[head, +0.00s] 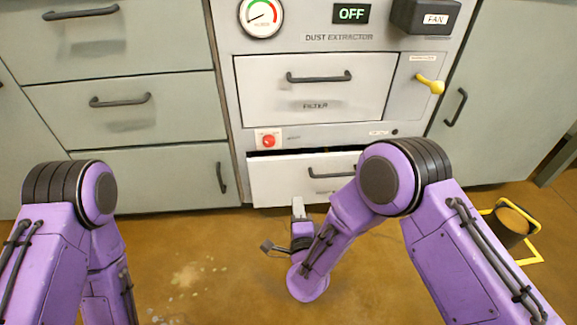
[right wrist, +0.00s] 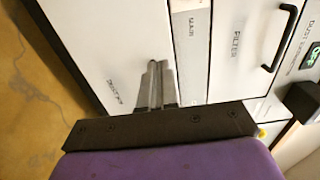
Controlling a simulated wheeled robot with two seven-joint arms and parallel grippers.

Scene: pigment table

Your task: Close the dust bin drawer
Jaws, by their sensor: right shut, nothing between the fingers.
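The dust bin drawer (head: 270,180) is the low white drawer of the dust extractor in the head view. It stands partly open, with a dark gap along its top edge. Its black handle (head: 330,174) is partly hidden by my right arm. My right gripper (head: 298,204) is shut and empty, low in front of the drawer, left of the handle. In the right wrist view its fingers (right wrist: 157,82) are together and point at the white drawer front (right wrist: 110,45); I cannot tell whether they touch it. My left gripper is not in view.
Above are the closed filter drawer (head: 315,95), a red button (head: 268,141) and a yellow lever (head: 430,84). The display (head: 351,14) reads OFF. Grey cabinets (head: 130,105) flank the extractor. A dark bucket with a yellow frame (head: 512,222) stands at the right. Pale dust (head: 187,275) lies on the floor.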

